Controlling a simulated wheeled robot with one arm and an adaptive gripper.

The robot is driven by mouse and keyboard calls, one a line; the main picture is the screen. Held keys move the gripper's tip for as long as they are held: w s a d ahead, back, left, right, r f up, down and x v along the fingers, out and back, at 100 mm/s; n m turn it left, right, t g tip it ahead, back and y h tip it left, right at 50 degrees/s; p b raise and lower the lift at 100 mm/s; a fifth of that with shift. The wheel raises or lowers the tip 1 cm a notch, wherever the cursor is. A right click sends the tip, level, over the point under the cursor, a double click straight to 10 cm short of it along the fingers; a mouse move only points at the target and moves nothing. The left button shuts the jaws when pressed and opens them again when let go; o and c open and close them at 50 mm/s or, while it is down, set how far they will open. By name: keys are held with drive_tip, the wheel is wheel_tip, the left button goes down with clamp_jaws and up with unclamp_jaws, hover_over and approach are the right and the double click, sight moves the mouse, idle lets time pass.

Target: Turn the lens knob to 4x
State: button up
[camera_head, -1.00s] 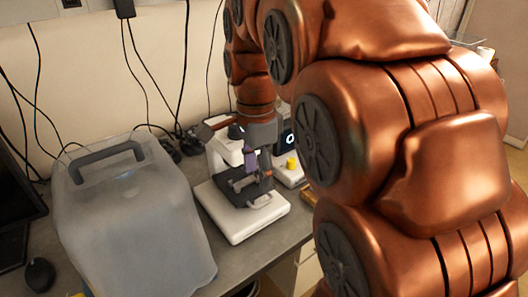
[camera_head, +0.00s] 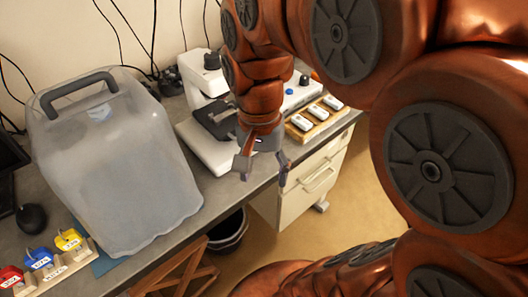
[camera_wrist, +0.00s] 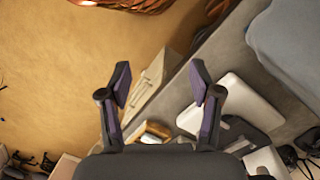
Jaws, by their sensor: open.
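A white microscope (camera_head: 198,84) with a black stage (camera_head: 215,119) stands on the bench, left of my arm in the head view. A black round part (camera_head: 211,61) sits on its top. My arm hides part of its right side, and I cannot make out a lens knob or its marks. My gripper (camera_head: 262,171) is open and empty, in front of the microscope near the bench's front edge, pointing down. In the wrist view, my gripper's (camera_wrist: 158,78) two fingers are wide apart with nothing between them. The microscope's white base (camera_wrist: 240,100) lies right of them.
A large translucent cover with a dark handle (camera_head: 110,165) stands left of the microscope. A white box with a blue button (camera_head: 298,94) and a wooden tray of white blocks (camera_head: 306,134) are on the right. Drawers (camera_head: 300,185) and a dark bin (camera_head: 229,232) are below.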

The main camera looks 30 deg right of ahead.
drive_tip(key=shift+s+f+n, duration=0.55)
drive_tip(key=shift+s+n, duration=0.05)
drive_tip(key=shift+s, duration=0.2)
drive_tip(key=s+a+f+n, duration=0.2)
drive_tip(key=s+f+n, duration=0.3)
drive_tip(key=s+n, duration=0.2)
drive_tip(key=shift+f+n, duration=0.4)
